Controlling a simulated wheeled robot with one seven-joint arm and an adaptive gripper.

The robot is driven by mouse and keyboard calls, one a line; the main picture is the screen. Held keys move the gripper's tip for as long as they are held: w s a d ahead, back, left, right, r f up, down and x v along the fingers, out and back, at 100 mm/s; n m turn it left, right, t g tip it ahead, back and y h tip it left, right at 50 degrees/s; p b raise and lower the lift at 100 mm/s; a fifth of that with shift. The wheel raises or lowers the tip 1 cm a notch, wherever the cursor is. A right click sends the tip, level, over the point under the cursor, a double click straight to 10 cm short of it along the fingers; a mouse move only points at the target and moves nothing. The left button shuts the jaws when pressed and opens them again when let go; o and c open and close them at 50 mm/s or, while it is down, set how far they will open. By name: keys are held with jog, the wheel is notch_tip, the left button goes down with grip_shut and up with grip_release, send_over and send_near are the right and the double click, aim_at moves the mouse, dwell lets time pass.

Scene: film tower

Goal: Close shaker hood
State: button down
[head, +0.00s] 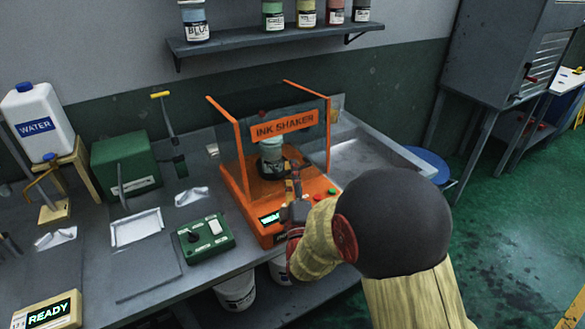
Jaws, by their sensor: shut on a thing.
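The orange ink shaker (262,196) stands on the grey bench. Its hood (284,126) has orange bars and a front sign reading INK SHAKER. A jar (271,151) with a pale greenish lid stands inside the shaker, behind the front. My gripper (293,188) is at the shaker's front, above its control panel and just below the jar. It is shut on the hood's lower front, though the exact contact is small and partly hidden. My arm comes in from the lower right and covers part of the shaker's right front corner.
A green control box (205,238) sits left of the shaker. A grey sink or tray (375,158) lies to its right. A shelf of ink jars (275,36) hangs above. White buckets (237,291) stand under the bench. A water jug (38,122) is far left.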

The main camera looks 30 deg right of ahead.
jog(key=c, duration=2.2)
grip_release()
jog(key=shift+s+r, duration=0.15)
jog(key=shift+s, duration=0.05)
jog(key=v, duration=1.2)
